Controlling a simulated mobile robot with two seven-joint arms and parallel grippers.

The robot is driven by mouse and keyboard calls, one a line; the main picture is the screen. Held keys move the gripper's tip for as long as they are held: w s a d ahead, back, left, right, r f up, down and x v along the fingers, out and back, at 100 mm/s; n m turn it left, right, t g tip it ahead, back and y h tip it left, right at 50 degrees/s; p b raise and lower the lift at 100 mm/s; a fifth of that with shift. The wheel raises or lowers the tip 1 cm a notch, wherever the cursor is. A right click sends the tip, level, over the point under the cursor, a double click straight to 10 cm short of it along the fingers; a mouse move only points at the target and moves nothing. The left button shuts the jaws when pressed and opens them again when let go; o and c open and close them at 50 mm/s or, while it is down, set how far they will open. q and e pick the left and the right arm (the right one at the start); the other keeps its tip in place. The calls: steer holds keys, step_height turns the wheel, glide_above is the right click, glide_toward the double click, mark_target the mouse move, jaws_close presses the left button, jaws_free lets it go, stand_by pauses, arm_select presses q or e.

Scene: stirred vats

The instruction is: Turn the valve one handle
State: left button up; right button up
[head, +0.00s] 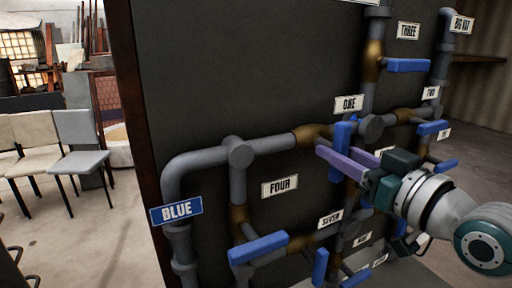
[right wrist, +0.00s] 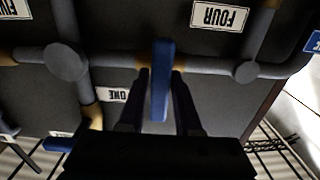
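The valve one handle (head: 343,134) is a blue lever on the grey pipe, beside the ONE label (head: 349,104). It stands roughly upright in the head view. My right gripper (head: 333,150) reaches in from the right, with one finger on each side of the handle. In the right wrist view the blue handle (right wrist: 161,80) lies between the two dark fingers (right wrist: 161,75), with thin gaps beside it, so the gripper looks open around it. The near finger hides part of the handle in the head view. My left gripper is not in view.
Other blue valve handles stick out nearby: under THREE (head: 408,65), near TWO (head: 432,127), and below FOUR (head: 258,248). Grey pipes (head: 200,158) run across the dark panel (head: 240,70). Chairs (head: 78,160) stand on the floor at far left.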

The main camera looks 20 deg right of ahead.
steer(key=o, duration=0.3)
steer(key=s, duration=0.6)
steer(key=s+b, duration=0.1)
steer(key=s, duration=0.3)
steer(key=shift+d, duration=0.4)
